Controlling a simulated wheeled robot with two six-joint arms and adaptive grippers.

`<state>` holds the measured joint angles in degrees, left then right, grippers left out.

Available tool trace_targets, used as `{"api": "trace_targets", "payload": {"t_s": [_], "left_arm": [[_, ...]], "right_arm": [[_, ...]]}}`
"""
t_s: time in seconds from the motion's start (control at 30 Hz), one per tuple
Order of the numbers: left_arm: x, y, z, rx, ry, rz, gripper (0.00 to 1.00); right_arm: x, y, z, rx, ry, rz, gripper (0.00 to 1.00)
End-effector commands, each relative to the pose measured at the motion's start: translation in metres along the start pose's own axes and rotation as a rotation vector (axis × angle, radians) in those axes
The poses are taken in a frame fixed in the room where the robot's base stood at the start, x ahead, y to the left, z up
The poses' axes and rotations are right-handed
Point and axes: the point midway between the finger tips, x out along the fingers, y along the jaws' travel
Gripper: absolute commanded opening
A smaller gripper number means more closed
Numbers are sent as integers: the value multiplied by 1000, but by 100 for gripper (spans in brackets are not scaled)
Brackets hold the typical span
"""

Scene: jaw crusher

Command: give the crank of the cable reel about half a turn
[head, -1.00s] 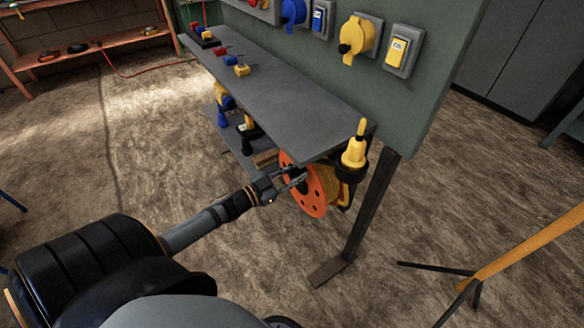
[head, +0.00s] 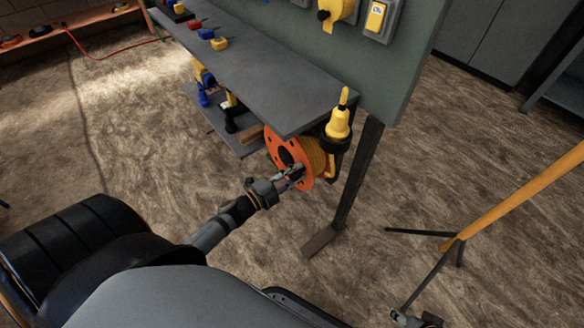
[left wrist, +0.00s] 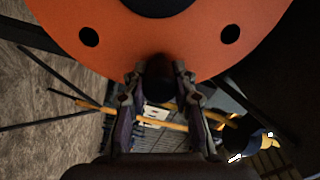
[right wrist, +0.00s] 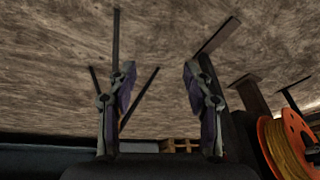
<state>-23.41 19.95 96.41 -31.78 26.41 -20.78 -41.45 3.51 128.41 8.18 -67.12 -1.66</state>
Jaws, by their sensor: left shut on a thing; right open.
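The cable reel has an orange flange (head: 273,145) with dark holes and yellow cable (head: 317,156) wound behind it, hanging below the shelf's near end. My left gripper (head: 293,175) is at the lower part of the flange face. In the left wrist view my left gripper (left wrist: 160,84) is shut on the dark crank handle (left wrist: 159,70), which stands out near the flange's edge. The rest of the crank is mostly hidden. My right gripper (right wrist: 154,70) is open and empty; the reel (right wrist: 273,143) shows at the right of its view. In the head view it is at the bottom edge.
The grey shelf (head: 265,80) overhangs the reel, with a yellow tool (head: 339,122) in a holder beside it. A panel leg (head: 357,185) stands just right of the reel. An orange bar on a dark stand (head: 510,205) is at the right. Floor in front is open.

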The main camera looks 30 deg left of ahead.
Motion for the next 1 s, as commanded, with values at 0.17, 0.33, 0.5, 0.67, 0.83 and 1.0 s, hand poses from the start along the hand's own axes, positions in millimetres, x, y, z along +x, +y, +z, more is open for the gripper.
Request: {"api": "trace_targets", "payload": {"t_s": [0.17,0.33,0.5,0.67,0.83,1.0], "left_arm": [[0,21,3,161,-1,2,0],[0,31,5,288,0,2,0],[0,37,7,360,0,2,0],[-1,41,9,409,0,2,0],[-1,44,10,442,-1,2,0],[-1,44,11,457,-1,2,0]], "right_arm": [[14,-2,1,5,55,-12,51],[21,-4,1,13,106,-23,51],[25,-5,-1,17,141,-28,51],[16,-1,-43,7,293,-13,51],[7,1,-70,1,394,-3,51],[2,2,-82,-3,442,1,51]]}}
